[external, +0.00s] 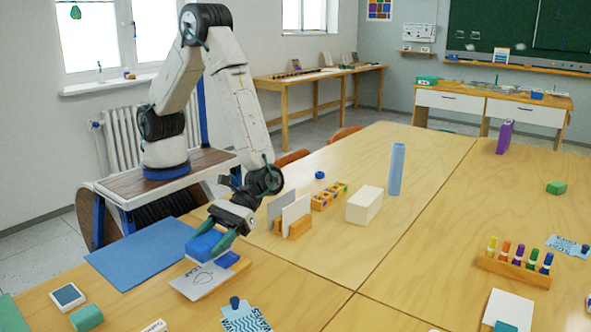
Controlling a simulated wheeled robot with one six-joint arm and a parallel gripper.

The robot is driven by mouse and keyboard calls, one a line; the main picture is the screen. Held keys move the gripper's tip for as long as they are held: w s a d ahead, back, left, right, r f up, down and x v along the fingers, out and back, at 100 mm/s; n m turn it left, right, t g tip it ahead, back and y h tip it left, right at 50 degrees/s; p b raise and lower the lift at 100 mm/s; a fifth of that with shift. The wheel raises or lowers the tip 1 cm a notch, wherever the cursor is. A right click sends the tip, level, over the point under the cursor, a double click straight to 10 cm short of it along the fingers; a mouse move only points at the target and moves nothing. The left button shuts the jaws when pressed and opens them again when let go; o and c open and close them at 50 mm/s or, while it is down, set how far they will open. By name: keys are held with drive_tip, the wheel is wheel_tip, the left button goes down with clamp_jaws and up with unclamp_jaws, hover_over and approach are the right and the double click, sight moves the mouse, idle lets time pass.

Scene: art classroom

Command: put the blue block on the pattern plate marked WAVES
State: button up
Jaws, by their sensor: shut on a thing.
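My gripper (208,246) is shut on a blue block (205,245), low over the table's near left part. The block is between the two dark green fingers, just behind the plate with a leaf drawing (203,282). I cannot tell whether it touches anything below. A second, flatter blue piece (228,260) shows just right of the fingers. The plate marked WAVES (250,320) lies nearer the camera, right of the leaf plate. It is blue and white, and a small dark blue knob (235,302) stands at its upper left edge.
A blue mat (135,258) lies left of my gripper. Upright panels in a wooden stand (297,221), a white block (365,205) and a blue cylinder (397,170) stand behind right. A green block (87,318) lies front left.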

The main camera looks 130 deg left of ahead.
drive_tip(key=w+d, duration=0.1)
drive_tip(key=w, duration=0.3)
drive_tip(key=w+d+f, duration=0.1)
drive_tip(key=w+d, duration=0.1)
drive_tip(key=w, duration=0.3)
drive_tip(key=w+d+f, duration=0.1)
drive_tip(key=w+d, duration=0.1)
drive_tip(key=w, duration=0.3)
drive_tip(key=shift+w, duration=0.15)
drive_tip(key=shift+f, duration=1.45)
drive_tip(key=shift+f, duration=0.2)
drive_tip(key=shift+f, duration=0.45)
drive_tip(key=o, duration=1)
